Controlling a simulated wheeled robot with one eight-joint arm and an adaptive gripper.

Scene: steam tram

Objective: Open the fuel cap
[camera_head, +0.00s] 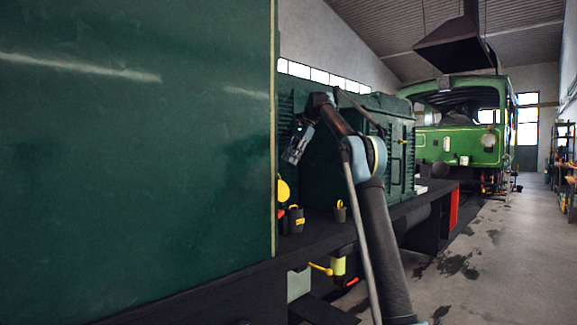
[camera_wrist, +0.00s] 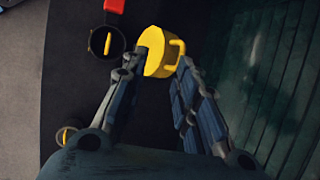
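My gripper (camera_wrist: 162,68) is open, one finger on each side of the cap in the wrist view. In the head view my gripper (camera_head: 293,152) hangs above the yellow piece, with a gap between them. It holds nothing that I can see.
A black cup with a yellow part (camera_head: 297,219) and a smaller holder (camera_head: 340,211) stand on the dark ledge. A red piece (camera_wrist: 114,6) is near the cup. The green ribbed body (camera_wrist: 275,80) rises close on the right. A large green panel (camera_head: 130,140) fills the left.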

